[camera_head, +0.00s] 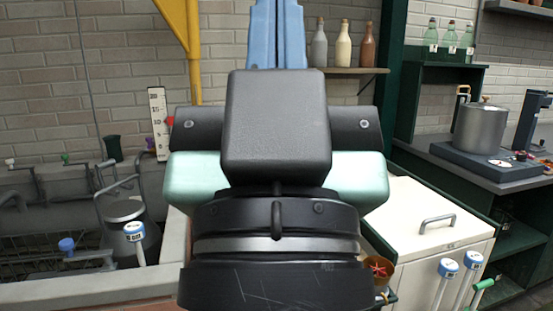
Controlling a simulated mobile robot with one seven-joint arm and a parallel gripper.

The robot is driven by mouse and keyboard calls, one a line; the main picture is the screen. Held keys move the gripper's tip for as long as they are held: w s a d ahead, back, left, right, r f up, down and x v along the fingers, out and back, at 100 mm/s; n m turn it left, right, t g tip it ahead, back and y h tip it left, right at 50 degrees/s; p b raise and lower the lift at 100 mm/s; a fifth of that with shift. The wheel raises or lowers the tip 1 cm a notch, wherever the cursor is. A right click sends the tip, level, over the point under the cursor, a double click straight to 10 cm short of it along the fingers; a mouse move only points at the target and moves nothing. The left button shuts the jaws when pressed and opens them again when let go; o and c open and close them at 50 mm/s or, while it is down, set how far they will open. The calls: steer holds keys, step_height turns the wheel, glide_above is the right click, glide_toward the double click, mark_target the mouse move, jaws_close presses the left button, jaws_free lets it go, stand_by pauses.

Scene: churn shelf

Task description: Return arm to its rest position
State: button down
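My arm's black end with its mint-green side parts fills the middle of the camera_head view, pointing away from me. Beyond it, the pale blue fingers of my gripper (278,32) stand side by side with no clear gap between them, so it looks shut. The fingers reach the top edge of the picture, and I see nothing held between them. The lower part of my arm runs out at the bottom edge.
A cream chest (425,232) stands to the right below my arm. A steel pot (480,128) sits on the right counter. Bottles (343,45) stand on a wall shelf. A grey basin (75,290) with metal cans is at left. A yellow bracket (184,25) hangs top left.

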step_height(320, 180, up, 20)
steer(key=p, duration=1.8)
steer(key=shift+r, duration=0.15)
